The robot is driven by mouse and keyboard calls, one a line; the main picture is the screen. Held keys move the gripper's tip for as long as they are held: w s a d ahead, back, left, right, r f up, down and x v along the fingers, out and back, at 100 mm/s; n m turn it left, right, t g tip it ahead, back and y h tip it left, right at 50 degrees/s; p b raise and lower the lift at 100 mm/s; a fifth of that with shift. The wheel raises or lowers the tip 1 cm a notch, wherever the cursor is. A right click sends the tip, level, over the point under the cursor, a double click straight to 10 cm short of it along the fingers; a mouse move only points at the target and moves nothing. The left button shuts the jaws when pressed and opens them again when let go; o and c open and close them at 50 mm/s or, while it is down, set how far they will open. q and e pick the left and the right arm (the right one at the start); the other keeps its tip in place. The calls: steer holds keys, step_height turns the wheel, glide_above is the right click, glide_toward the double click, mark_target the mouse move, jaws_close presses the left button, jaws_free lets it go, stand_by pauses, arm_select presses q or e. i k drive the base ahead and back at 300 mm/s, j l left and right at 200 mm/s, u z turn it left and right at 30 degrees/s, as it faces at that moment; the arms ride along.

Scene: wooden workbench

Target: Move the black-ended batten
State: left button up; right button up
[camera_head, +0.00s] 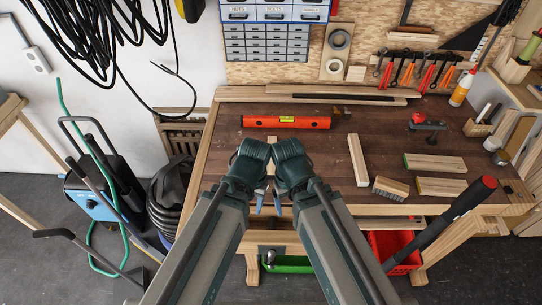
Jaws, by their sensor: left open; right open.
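Three short battens lie on the right half of the workbench (316,148). A plain batten (358,160) points away from me. Right of it lie a green-ended batten (436,163) and a yellow-ended batten (441,187), both roughly crosswise. I cannot make out a black end on any of the three. My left gripper (260,203) and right gripper (277,203) hang close together at the bench's front edge, left of the battens. Both are open and empty, touching no batten. My wrists hide a strip of the bench behind them.
An orange spirit level (287,122) lies at the back left, with long wooden strips behind it. A brush (390,187) lies between the plain and yellow-ended battens. A red-topped clamp (427,127) stands behind the green-ended batten. The left front bench is clear.

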mark_target(271, 168)
steer(key=u, duration=1.6)
steer(key=k+l, duration=0.15)
steer(key=l, duration=0.2)
steer(key=k+l, duration=0.15)
steer(key=l, duration=0.2)
